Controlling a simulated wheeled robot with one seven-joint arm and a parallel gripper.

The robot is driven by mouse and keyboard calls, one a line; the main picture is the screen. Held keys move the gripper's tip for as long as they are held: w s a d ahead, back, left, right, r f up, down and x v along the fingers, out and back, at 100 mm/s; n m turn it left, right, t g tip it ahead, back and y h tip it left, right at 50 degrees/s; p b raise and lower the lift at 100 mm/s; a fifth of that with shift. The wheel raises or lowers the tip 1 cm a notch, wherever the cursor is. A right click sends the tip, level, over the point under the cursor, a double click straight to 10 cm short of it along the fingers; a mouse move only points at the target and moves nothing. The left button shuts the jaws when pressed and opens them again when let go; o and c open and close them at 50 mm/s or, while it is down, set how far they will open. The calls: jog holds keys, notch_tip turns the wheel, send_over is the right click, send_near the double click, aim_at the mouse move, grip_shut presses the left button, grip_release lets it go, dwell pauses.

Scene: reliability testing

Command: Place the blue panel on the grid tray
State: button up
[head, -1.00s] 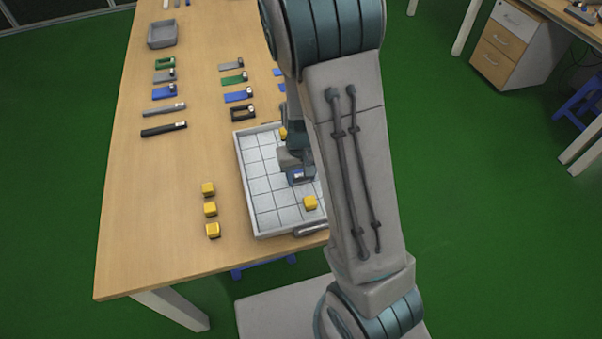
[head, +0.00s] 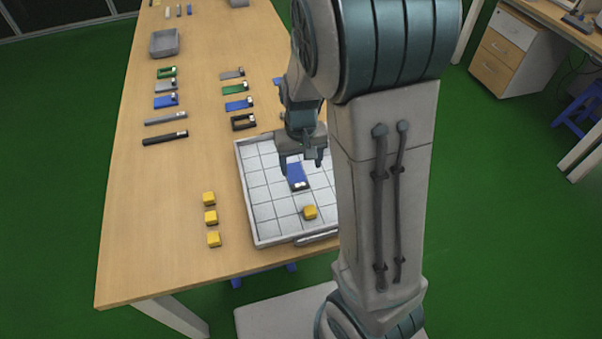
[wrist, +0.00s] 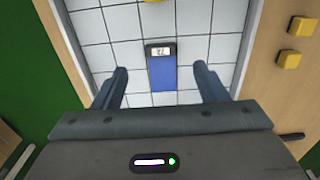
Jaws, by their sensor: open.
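The blue panel (head: 297,175), with a dark end bearing a small white display, lies on the grid tray (head: 262,227). In the wrist view the blue panel (wrist: 161,72) rests on the white squares of the tray (wrist: 206,20). My gripper (head: 302,162) is open above the panel. In the wrist view my gripper (wrist: 161,80) has one finger on each side of the panel, with a gap on both sides. Part of the tray's right side is hidden behind my arm.
A yellow cube (head: 310,212) sits on the tray near its front. Several yellow cubes (head: 210,217) stand in a column left of the tray. Other panels, such as a green one (head: 235,89), lie farther back, with a grey bin (head: 164,44). The front-left table is clear.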

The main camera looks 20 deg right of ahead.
jog(key=s+r+t, duration=0.2)
jog(key=s+r, duration=1)
jog(key=s, duration=0.1)
jog(key=shift+s+r+t, duration=0.4)
